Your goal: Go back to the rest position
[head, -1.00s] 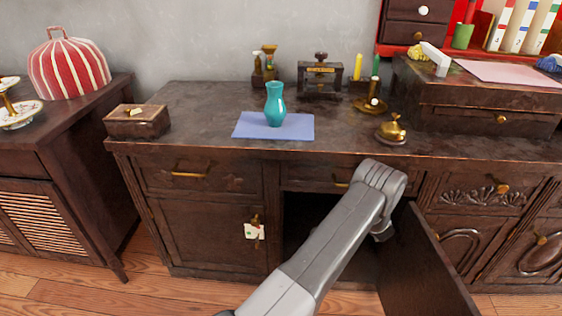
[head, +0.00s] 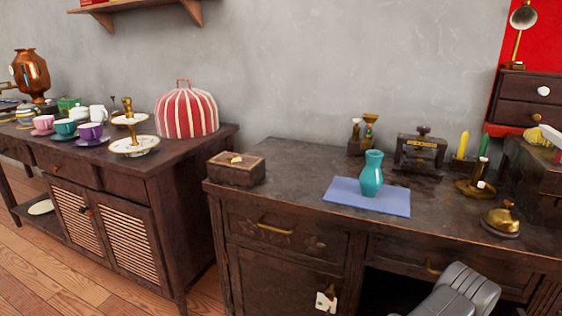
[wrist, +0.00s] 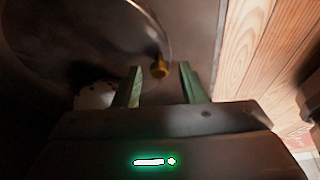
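In the wrist view my gripper (wrist: 161,86) has its two greenish fingers apart, with nothing held between them. In the head view only a grey part of my arm (head: 458,292) shows at the bottom right, in front of the dark cabinet (head: 300,245). My gripper itself is out of sight there.
A teal vase (head: 372,174) stands on a blue mat (head: 339,190) on the cabinet. A small wooden box (head: 236,172) and a brass bell (head: 502,219) are near its front edge. A sideboard (head: 172,168) with cups stands left. Floor (head: 65,285) is clear at lower left.

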